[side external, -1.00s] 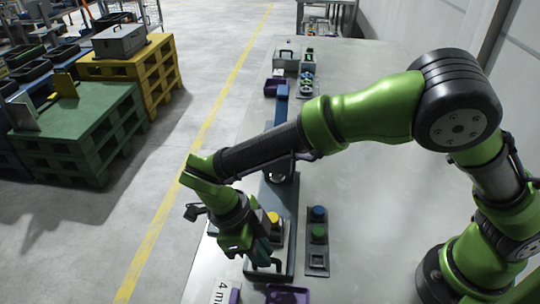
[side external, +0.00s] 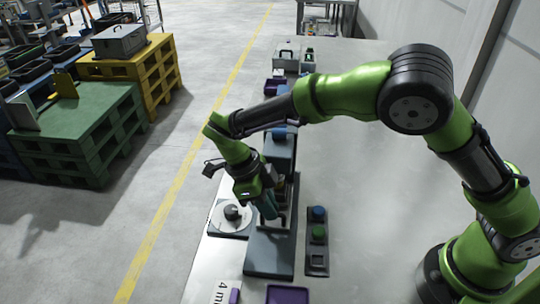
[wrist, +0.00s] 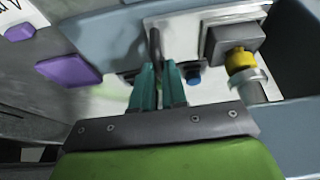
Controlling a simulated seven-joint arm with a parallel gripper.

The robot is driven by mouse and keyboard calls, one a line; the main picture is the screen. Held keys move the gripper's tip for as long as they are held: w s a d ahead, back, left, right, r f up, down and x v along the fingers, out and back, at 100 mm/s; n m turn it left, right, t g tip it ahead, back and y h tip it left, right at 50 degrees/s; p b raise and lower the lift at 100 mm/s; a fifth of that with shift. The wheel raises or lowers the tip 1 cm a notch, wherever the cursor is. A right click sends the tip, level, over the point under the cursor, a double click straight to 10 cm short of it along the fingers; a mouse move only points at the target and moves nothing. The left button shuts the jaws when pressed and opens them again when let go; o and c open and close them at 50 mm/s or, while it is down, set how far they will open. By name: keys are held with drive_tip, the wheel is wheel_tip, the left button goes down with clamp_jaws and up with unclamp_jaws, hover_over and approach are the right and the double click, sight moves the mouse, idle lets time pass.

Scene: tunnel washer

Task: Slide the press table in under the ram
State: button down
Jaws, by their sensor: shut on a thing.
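My gripper (side external: 270,212) is over the press in the middle of the bench, its teal fingers (wrist: 160,85) shut on a dark upright handle (wrist: 154,48). The handle stands on the pale metal press table (wrist: 185,35), which lies in the blue-grey press base (side external: 268,262). A yellow round part (wrist: 240,60) with a silver ring and a dark grey block (wrist: 232,38) show to the right of the fingers. The press's blue-grey upper frame (side external: 279,152) stands beyond the gripper in the side view. My arm hides much of the table there, and I cannot clearly make out the ram.
A panel with blue and green buttons (side external: 318,237) is right of the base. A round dial on a pale plate (side external: 232,214) is to its left. A purple tray (side external: 288,295) lies at the near end, also in the wrist view (wrist: 65,70). The bench's right side is clear.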

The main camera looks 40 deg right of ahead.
drive_tip(key=shift+w+d, duration=0.25)
drive_tip(key=shift+w, duration=0.05)
drive_tip(key=c, duration=1.2)
unclamp_jaws()
drive_tip(key=shift+o, duration=0.2)
drive_tip(key=shift+s, duration=0.1)
drive_tip(key=shift+a, duration=0.1)
drive_tip(key=shift+r, duration=0.2)
drive_tip(key=v, duration=1.6)
drive_tip(key=shift+r, duration=0.3)
drive_tip(key=shift+a, duration=0.1)
